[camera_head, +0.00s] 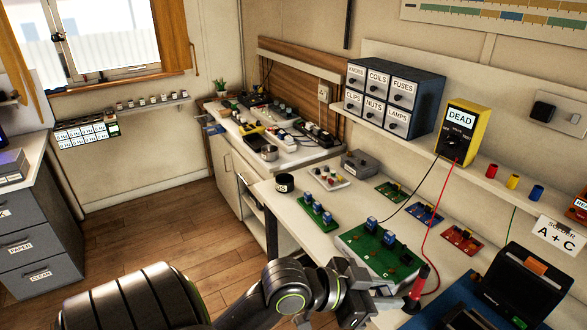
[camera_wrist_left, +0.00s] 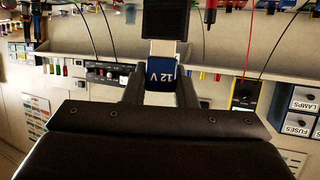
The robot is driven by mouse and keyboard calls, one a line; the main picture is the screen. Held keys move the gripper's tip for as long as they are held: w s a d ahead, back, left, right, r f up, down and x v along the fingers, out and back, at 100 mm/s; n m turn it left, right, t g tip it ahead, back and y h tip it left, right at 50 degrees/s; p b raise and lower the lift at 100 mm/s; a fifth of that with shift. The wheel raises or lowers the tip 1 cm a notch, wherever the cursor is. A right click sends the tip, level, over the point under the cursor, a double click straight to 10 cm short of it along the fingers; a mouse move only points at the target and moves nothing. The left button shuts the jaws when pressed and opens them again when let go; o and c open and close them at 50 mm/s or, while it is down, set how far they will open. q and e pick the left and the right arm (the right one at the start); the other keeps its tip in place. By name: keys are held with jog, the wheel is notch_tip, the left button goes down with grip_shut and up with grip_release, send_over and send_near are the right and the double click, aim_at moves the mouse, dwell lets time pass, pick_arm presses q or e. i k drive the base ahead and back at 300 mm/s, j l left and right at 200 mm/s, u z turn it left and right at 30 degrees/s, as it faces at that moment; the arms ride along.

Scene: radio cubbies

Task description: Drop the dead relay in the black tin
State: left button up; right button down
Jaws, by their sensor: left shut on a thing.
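In the wrist view my left gripper (camera_wrist_left: 161,88) is shut on a blue block marked 12 V, which looks like a relay (camera_wrist_left: 162,72). In the head view the left gripper (camera_head: 372,288) is at the front of the bench, nearer than the large green board; the held block cannot be made out there. The black tin (camera_head: 284,184), with a white label, stands upright at the bench's left edge, farther back and left of the gripper. Two blue relays (camera_head: 388,240) sit on the large green board (camera_head: 362,245). My right gripper is not in view.
A yellow meter (camera_head: 458,131) reading DEAD stands on the shelf. Its red probe (camera_head: 420,280) is close right of my gripper. A smaller green board (camera_head: 318,214) and a small tray (camera_head: 333,177) lie near the tin. A black device (camera_head: 524,285) is at front right.

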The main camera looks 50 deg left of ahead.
aim_at(286, 188)
jog(key=u, duration=0.45)
jog(key=i+u, duration=0.15)
jog(key=u, duration=0.7)
jog(key=i+u, duration=0.15)
jog(key=u, duration=0.3)
jog(key=z, duration=0.8)
jog(key=i+j+z, duration=0.2)
jog(key=j+z, duration=0.15)
jog(key=j, duration=0.2)
jog(key=i+j+z, duration=0.1)
jog(key=j+z, duration=0.25)
jog(key=j, duration=0.25)
jog(key=j+z, duration=0.35)
jog(key=j, duration=0.9)
